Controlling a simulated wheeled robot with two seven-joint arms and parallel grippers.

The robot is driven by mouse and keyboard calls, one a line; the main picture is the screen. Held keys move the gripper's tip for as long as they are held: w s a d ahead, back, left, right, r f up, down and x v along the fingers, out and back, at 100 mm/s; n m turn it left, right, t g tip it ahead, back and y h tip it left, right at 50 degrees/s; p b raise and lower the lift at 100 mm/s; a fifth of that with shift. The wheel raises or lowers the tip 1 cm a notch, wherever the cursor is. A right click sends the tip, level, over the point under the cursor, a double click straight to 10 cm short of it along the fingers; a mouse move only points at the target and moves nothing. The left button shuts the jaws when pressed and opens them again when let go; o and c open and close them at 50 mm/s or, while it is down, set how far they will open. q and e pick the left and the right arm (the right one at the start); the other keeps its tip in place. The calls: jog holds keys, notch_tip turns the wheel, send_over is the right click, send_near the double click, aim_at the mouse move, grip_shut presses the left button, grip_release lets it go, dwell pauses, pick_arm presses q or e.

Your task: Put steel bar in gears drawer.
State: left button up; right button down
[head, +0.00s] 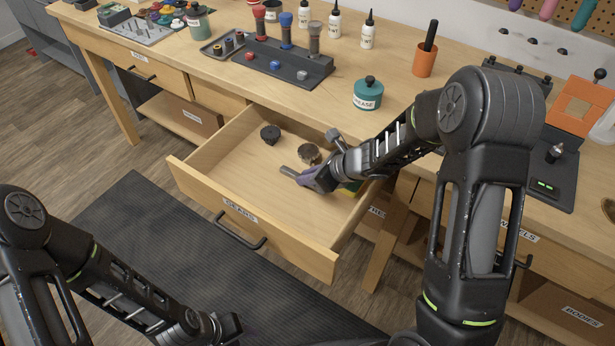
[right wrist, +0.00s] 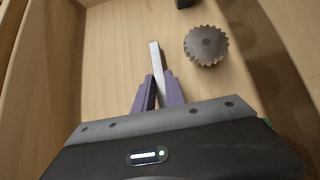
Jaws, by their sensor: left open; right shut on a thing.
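The gears drawer (head: 240,196) is pulled open, with a "GEARS" label on its front. My right gripper (head: 305,178) reaches inside it and is shut on the steel bar (head: 288,171). In the right wrist view the bar (right wrist: 155,58) sticks out from between the purple fingers (right wrist: 157,90), over the drawer floor. I cannot tell whether the bar touches the floor. A toothed gear (head: 310,153) lies close beside it; it also shows in the right wrist view (right wrist: 206,45). My left gripper (head: 228,330) is low at the bottom edge, outside the drawer; its fingers are mostly hidden.
A second dark gear (head: 270,133) lies at the drawer's back. A teal grease tub (head: 368,94) and an orange cup (head: 426,60) stand on the bench. The drawer's front left part is clear.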

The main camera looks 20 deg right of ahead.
jog(key=shift+f, duration=0.1)
jog(key=c, duration=1.4)
grip_release()
jog(key=shift+r, duration=0.3)
jog(key=shift+p+v, duration=1.2)
jog(key=shift+v, duration=4.7)
jog(key=shift+s+f, duration=0.1)
jog(key=shift+f, duration=0.05)
